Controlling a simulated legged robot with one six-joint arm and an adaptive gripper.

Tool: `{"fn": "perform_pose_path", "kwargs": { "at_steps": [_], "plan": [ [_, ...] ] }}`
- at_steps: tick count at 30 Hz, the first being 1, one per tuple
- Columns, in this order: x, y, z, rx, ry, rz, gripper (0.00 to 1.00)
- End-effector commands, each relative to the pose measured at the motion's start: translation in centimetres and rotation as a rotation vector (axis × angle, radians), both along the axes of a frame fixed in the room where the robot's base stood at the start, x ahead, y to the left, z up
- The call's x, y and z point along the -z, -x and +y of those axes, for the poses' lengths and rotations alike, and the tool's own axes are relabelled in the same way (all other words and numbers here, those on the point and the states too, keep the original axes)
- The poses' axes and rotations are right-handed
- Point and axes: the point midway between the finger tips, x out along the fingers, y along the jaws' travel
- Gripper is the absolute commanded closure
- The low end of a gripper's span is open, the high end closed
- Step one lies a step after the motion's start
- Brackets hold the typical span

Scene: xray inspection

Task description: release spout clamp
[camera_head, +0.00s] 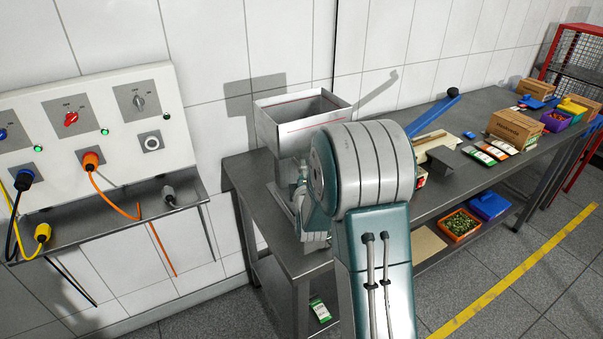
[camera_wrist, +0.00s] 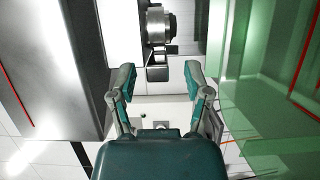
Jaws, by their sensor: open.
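My gripper (camera_wrist: 159,72) is open in the wrist view, its two teal fingers apart with nothing held between them. Just beyond the fingertips, at the top centre, is a round metal fitting (camera_wrist: 158,26) with a dark block or tab below it, probably the spout with its clamp. I cannot tell whether the clamp is fastened. In the head view, a steel hopper (camera_head: 303,128) with a red line stands on the left end of the metal bench. My arm covers the area below and right of it, so the spout is hidden there.
A smooth metal surface (camera_wrist: 60,65) lies close on the left of the fingers, and a translucent green panel (camera_wrist: 270,70) on the right. A control panel (camera_head: 95,120) with cables is on the wall. The bench (camera_head: 470,165) holds a blue lever (camera_head: 435,113) and boxes.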

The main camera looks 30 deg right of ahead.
Motion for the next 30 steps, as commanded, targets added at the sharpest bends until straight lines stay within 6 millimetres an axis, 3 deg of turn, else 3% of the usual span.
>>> {"fn": "perform_pose_path", "kwargs": {
  "at_steps": [5,9,22,30],
  "plan": [
    [-0.1,0.0,0.3,0.0,0.001,-0.001,0.37],
    [-0.1,0.0,0.4,0.0,0.002,0.0,1.0],
    [0.1,0.0,0.5,0.008,0.002,0.004,1.0],
    [0.2,-0.2,1.3,0.099,0.001,0.007,1.0]
  ]
}}
